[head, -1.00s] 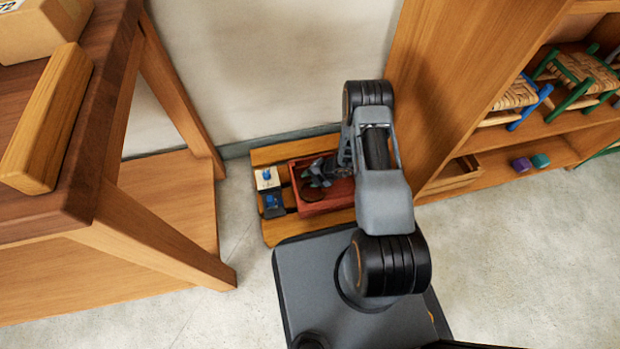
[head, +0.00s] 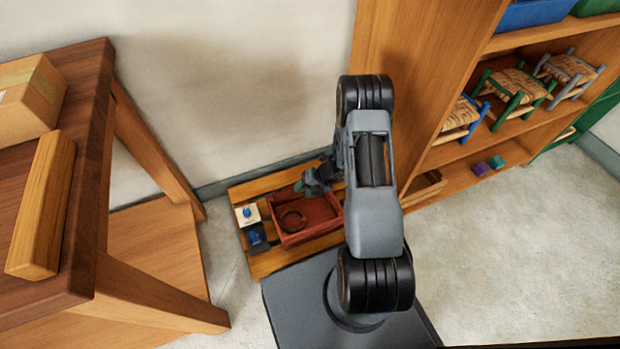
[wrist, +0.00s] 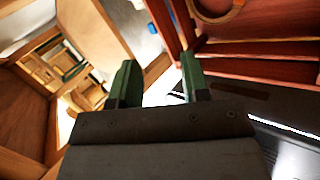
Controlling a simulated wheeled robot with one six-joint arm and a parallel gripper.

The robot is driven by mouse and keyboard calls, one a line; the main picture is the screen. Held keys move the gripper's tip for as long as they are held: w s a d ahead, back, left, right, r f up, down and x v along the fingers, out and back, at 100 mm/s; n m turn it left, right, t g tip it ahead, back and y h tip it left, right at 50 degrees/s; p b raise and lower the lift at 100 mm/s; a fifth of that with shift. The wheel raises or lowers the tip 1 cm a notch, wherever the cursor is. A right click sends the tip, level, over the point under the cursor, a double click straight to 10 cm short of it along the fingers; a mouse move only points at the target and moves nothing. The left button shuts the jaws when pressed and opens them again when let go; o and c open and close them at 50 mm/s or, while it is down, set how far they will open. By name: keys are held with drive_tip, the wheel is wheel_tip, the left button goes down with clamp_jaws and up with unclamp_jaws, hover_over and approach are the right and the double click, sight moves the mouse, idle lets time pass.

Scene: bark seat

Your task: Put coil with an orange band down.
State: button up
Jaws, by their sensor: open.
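A dark brown coil (head: 283,224) lies in the left part of a red crate (head: 316,231). Its orange band cannot be made out. My gripper (head: 306,187) is above the crate's back edge, apart from the coil, and my arm hides part of the crate's right side. In the wrist view my gripper (wrist: 160,78) has its two green fingers spread with nothing between them. The coil (wrist: 216,19) is partly cut off at the top edge there, inside the red crate (wrist: 260,70).
The crate stands on a slatted wooden platform (head: 262,265) against the wall. A white card (head: 247,214) and a dark blue item (head: 256,238) lie left of it. A wooden table (head: 85,215) stands at left, a shelf unit with small stools (head: 515,90) at right.

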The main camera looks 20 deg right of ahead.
drive_tip(key=s+a+r+n+g+h, duration=0.1)
drive_tip(key=s+a+r+n, duration=0.1)
drive_tip(key=r+n, duration=0.8)
drive_tip(key=s+a+r+n+g+h, duration=0.1)
drive_tip(key=a+r+n, duration=0.1)
drive_tip(key=r+n, duration=0.75)
drive_tip(key=s+r+n+t+h, duration=0.1)
drive_tip(key=s+r+n+h, duration=0.2)
drive_tip(key=n, duration=0.7)
drive_tip(key=s+d+r+n+t+h, duration=0.1)
drive_tip(key=s+r+n+h, duration=0.1)
drive_tip(key=s+r+n, duration=0.6)
drive_tip(key=r+n, duration=0.2)
drive_tip(key=shift+s+d+n+h, duration=0.15)
drive_tip(key=shift+s+n+h, duration=0.15)
drive_tip(key=shift+n+h, duration=0.1)
drive_tip(key=w+p+v, duration=0.2)
drive_tip(key=p+v, duration=0.9)
drive_tip(key=w+r+p+v, duration=0.1)
drive_tip(key=w+p+v, duration=0.2)
drive_tip(key=p+v, duration=0.7)
drive_tip(key=w+r+p+v, duration=0.1)
drive_tip(key=w+p+v, duration=0.2)
drive_tip(key=p+v, duration=0.8)
drive_tip(key=shift+s+r+t+p, duration=0.3)
drive_tip(key=shift+r+t+p, duration=0.1)
drive_tip(key=shift+r, duration=0.4)
